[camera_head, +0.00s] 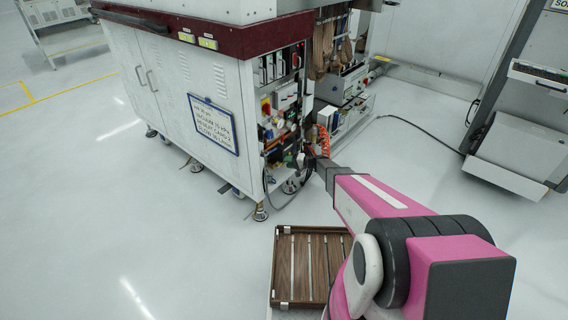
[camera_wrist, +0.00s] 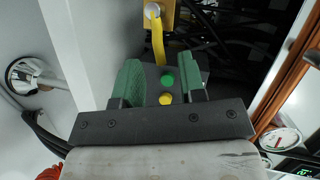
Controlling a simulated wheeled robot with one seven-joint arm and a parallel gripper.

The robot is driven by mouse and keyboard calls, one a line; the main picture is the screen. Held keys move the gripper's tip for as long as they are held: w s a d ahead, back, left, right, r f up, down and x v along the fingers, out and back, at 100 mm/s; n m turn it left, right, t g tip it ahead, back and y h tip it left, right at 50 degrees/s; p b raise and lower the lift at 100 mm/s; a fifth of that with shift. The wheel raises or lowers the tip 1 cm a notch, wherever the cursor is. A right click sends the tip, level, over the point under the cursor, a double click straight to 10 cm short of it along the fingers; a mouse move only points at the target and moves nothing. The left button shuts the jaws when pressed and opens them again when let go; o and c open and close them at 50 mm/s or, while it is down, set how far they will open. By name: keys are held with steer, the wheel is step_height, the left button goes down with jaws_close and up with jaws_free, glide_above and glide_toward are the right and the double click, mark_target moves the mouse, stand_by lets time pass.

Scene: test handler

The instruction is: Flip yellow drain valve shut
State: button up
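The yellow valve handle (camera_wrist: 158,42) shows in the wrist view at the top. It is a narrow lever running down from a silver bolt on a brass-coloured block (camera_wrist: 168,12). My gripper (camera_wrist: 162,66) is open, with its two green fingers apart. The handle's lower end points toward the gap between the fingertips; I cannot tell whether it lies between them or touches either one. In the head view my gripper (camera_head: 300,160) is at the lower open end of the white cabinet, and I cannot make out the handle there.
The white cabinet (camera_head: 175,80) has open equipment on its right end. An orange coiled hose (camera_head: 323,140) hangs beside my arm. In the wrist view, a copper-coloured pipe (camera_wrist: 293,82) and a round gauge (camera_wrist: 283,140) are at right. A slatted wooden tray (camera_head: 283,262) stands in front.

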steer(key=shift+x, duration=1.65)
jaws_close()
steer(key=shift+w+f+m+y, duration=0.1)
steer(key=shift+f+m+y, duration=0.25)
steer(key=shift+m, duration=0.25)
steer(key=shift+f+m+y, duration=0.2)
steer(key=shift+m+y, duration=0.15)
steer(key=shift+m, duration=0.25)
jaws_free()
